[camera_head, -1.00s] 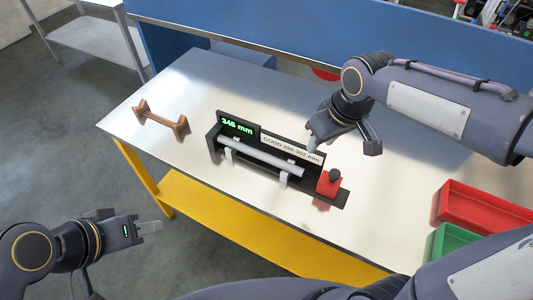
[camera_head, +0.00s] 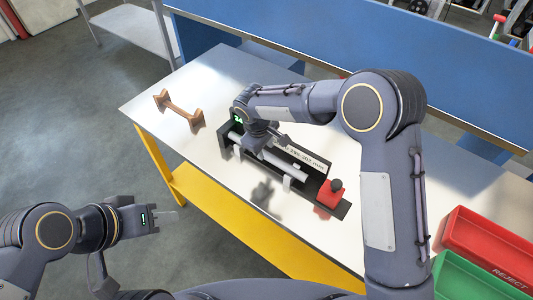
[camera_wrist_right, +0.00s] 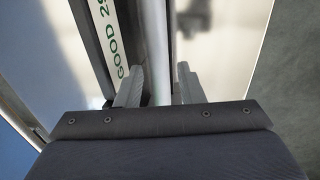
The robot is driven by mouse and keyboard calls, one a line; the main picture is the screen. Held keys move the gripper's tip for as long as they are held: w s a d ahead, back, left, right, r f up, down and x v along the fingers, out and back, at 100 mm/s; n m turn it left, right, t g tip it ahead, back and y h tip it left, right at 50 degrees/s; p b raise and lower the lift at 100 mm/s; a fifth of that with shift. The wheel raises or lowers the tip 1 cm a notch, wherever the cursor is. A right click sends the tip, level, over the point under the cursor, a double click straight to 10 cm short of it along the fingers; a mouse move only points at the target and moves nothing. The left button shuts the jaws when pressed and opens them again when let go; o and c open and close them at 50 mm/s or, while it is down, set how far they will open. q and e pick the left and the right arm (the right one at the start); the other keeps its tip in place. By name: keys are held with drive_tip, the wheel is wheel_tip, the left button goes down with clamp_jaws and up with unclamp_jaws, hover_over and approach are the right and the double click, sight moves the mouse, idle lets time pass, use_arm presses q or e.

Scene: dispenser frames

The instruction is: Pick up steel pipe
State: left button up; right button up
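The steel pipe (camera_head: 288,166) is a grey rod lying in the cradle of a dark measuring gauge (camera_head: 343,207) on the table. My right gripper (camera_head: 266,143) is above the pipe's left part and hides some of it and most of the display. In the right wrist view, the pipe (camera_wrist_right: 155,40) runs between the two spread fingertips of my right gripper (camera_wrist_right: 160,88), with a gap visible on the right side. My left gripper (camera_head: 165,217) is off the table's near left side, empty; its fingers overlap in this view.
A red block with a dark knob (camera_head: 331,191) stands at the gauge's right end. A brown wooden stand (camera_head: 180,112) is on the table's left part. A red reject bin (camera_head: 482,240) and a green bin (camera_head: 462,277) are at the right. A blue panel (camera_head: 400,62) runs behind.

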sight(267, 154)
drive_tip(key=shift+d+p+x, duration=0.2)
drive_tip(key=shift+p+x, duration=0.25)
drive_tip(key=shift+x, duration=1.45)
clamp_jaws()
drive_tip(key=shift+r, duration=0.1)
